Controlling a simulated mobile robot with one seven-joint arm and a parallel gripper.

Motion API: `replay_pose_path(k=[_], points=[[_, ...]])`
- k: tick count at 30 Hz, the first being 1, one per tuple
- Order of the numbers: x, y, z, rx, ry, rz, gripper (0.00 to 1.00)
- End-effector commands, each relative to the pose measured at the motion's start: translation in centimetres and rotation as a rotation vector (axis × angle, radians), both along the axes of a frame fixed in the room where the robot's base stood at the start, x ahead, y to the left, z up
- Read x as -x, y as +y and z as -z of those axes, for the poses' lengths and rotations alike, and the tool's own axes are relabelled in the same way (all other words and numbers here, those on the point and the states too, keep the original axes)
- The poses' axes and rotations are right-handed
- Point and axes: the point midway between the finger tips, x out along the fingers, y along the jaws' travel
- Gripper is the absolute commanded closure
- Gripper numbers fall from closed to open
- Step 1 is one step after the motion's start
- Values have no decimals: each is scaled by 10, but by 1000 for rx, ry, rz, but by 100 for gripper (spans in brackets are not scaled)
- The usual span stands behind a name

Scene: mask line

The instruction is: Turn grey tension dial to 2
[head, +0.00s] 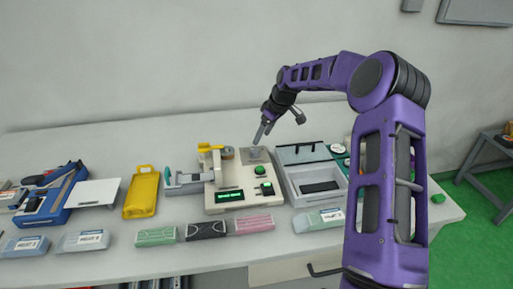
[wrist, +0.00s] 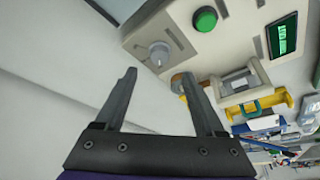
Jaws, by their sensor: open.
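The grey tension dial (head: 254,154) is on the back right of the beige machine (head: 222,204). In the wrist view the dial (wrist: 160,54) is a round grey knob on a lighter plate, with small marks around it too small to read. My gripper (head: 259,143) is just above the dial in the head view. In the wrist view my gripper (wrist: 157,74) is open and empty, with the dial beyond the fingertips and roughly in line with the gap between them. The fingers do not appear to surround it. The dial's setting cannot be read.
The machine has a green display (head: 230,196) and green buttons (head: 267,188). A grey open-lidded box (head: 318,196) stands close on its right. A yellow tray (head: 142,194) and a blue device (head: 46,196) are on the left. Several packets (head: 206,230) lie in front.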

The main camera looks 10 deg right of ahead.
Motion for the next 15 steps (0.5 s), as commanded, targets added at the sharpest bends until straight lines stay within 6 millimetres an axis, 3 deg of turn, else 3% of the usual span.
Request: replay_pose_path(k=[6,15], points=[[-12,13,42,0,2,-2,29],[-20,20,67,1,-1,0,29]])
